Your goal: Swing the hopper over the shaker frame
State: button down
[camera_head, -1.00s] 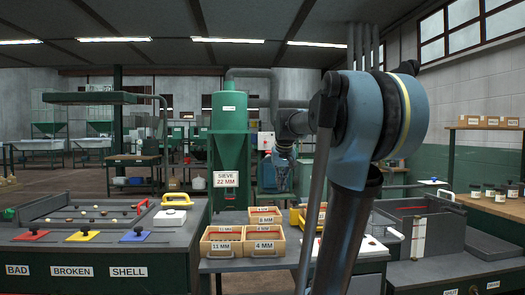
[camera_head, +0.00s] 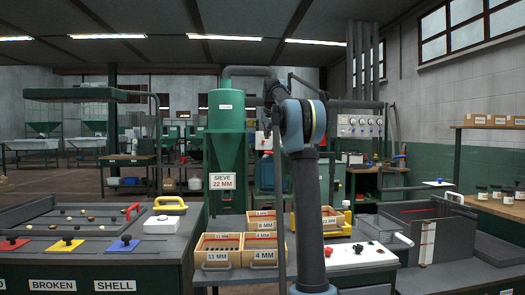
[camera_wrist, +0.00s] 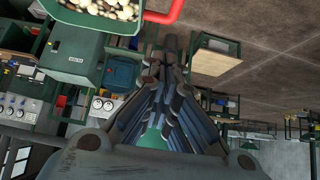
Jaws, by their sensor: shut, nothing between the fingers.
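In the wrist view my gripper (camera_wrist: 175,48) is shut and empty, its fingers together. In the head view my arm stands in the middle and the gripper is not clearly seen. A green container (camera_wrist: 62,12) of pale round nuts shows at the top of the wrist view, beside a red bar or handle (camera_wrist: 166,10); it may be the hopper. The fingertips look apart from both. In the head view a tall green cylinder with a cone-like lower part (camera_head: 227,112) stands behind a SIEVE 22 MM sign (camera_head: 222,181). I cannot tell which thing is the shaker frame.
Wooden bins (camera_head: 217,243) marked 11 MM and 4 MM stand left of my arm. A bench with coloured gate tabs (camera_head: 66,245) is at left. An open dark box (camera_head: 450,225) is at right. A control panel (camera_head: 358,126) stands behind. Bare floor shows in the wrist view.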

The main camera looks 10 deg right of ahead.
jog(key=shift+w+r, duration=0.25)
jog(key=shift+w, duration=0.9)
jog(key=shift+a, duration=0.1)
jog(key=x, duration=1)
jog(key=shift+s+a+f, duration=0.1)
jog(key=shift+s+f, duration=0.05)
jog(key=shift+s, duration=0.8)
jog(key=shift+s+f, duration=0.2)
jog(key=shift+s, duration=0.8)
jog(key=shift+s+a, duration=0.1)
